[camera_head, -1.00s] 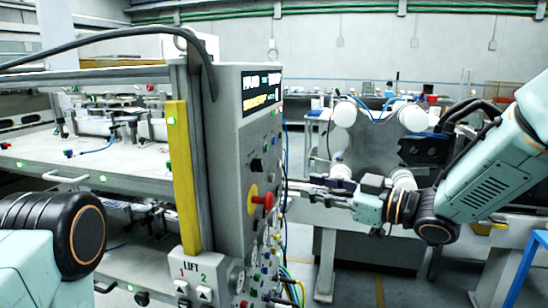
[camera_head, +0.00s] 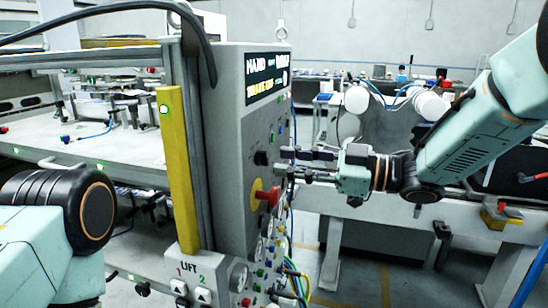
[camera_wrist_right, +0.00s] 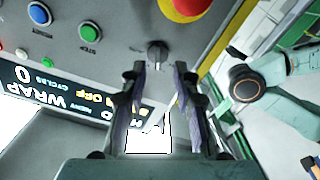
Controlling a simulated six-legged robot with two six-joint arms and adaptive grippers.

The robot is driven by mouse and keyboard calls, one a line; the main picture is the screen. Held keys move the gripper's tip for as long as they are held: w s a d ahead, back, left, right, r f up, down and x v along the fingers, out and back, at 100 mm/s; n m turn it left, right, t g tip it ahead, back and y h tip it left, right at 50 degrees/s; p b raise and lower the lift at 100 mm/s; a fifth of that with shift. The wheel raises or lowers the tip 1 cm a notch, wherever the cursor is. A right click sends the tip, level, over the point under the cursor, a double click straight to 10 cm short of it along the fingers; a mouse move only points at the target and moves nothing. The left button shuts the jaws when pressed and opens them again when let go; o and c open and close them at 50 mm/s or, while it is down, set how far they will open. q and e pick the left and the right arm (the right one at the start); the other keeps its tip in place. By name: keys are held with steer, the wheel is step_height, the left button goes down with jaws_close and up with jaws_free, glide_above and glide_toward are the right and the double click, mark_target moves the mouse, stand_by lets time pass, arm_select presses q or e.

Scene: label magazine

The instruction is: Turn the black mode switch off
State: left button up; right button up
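The black mode switch (camera_head: 260,158) is a small knob on the grey control panel, above the red emergency stop button. In the right wrist view the switch (camera_wrist_right: 157,54) appears just beyond the fingertips, roughly centred between them. My right gripper (camera_head: 282,161) is close in front of the panel at about the switch's height. Its two fingers are apart and empty in the right wrist view (camera_wrist_right: 160,72); I cannot tell whether they touch the knob. My left arm shows at the lower left, but its gripper is out of view.
The red emergency stop (camera_head: 269,196) on its yellow plate sits just below the switch. Blue (camera_wrist_right: 40,13) and green (camera_wrist_right: 89,31) buttons are on the same panel. A lit display (camera_head: 267,79) is above. Cables hang at the panel's lower right.

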mark_target(267, 159)
steer(key=x, duration=0.3)
steer(key=shift+r, duration=0.1)
steer(key=shift+s+a, duration=0.1)
steer(key=shift+a, duration=0.1)
steer(key=shift+w+f, duration=0.2)
steer(key=shift+w, duration=0.25)
steer(key=shift+c, duration=1)
steer(key=shift+d, duration=0.3)
steer(key=c, duration=0.3)
steer(key=shift+s+a+r, duration=0.1)
steer(key=shift+s+a, duration=0.05)
steer(key=shift+s, duration=0.05)
jaws_close()
